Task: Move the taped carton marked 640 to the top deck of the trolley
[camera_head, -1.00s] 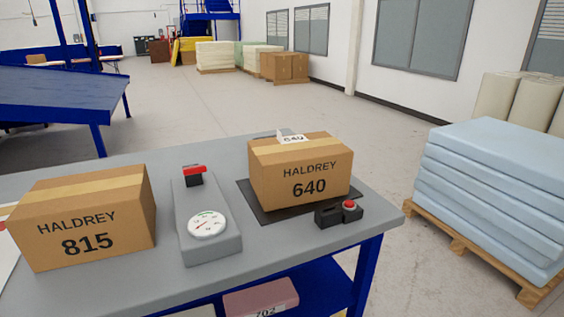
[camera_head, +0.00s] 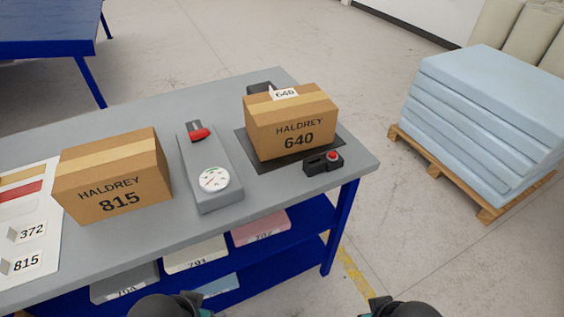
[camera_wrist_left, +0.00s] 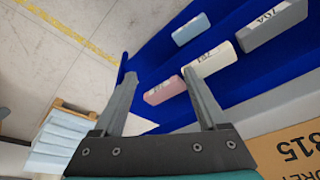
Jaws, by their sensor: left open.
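The taped carton marked 640 (camera_head: 290,128) stands upright on a dark mat (camera_head: 252,158) near the right end of the grey bench, with a white 640 card (camera_head: 285,94) at its top rear. My left gripper (camera_wrist_left: 160,73) is open and empty in the left wrist view, its fingers apart beside the bench's lower shelf and away from the carton. Dark, rounded parts of my arms show at the bottom of the head view. My right gripper's fingers are not visible. I cannot make out a trolley in either view.
A carton marked 815 (camera_head: 115,178) stands on the bench (camera_head: 215,225), left of a grey dial gauge (camera_head: 213,180). A red-button box (camera_head: 323,162) sits before the 640 carton. Foam blocks lie on the blue lower shelf. Blue foam sheets (camera_head: 485,120) stand on a pallet at right.

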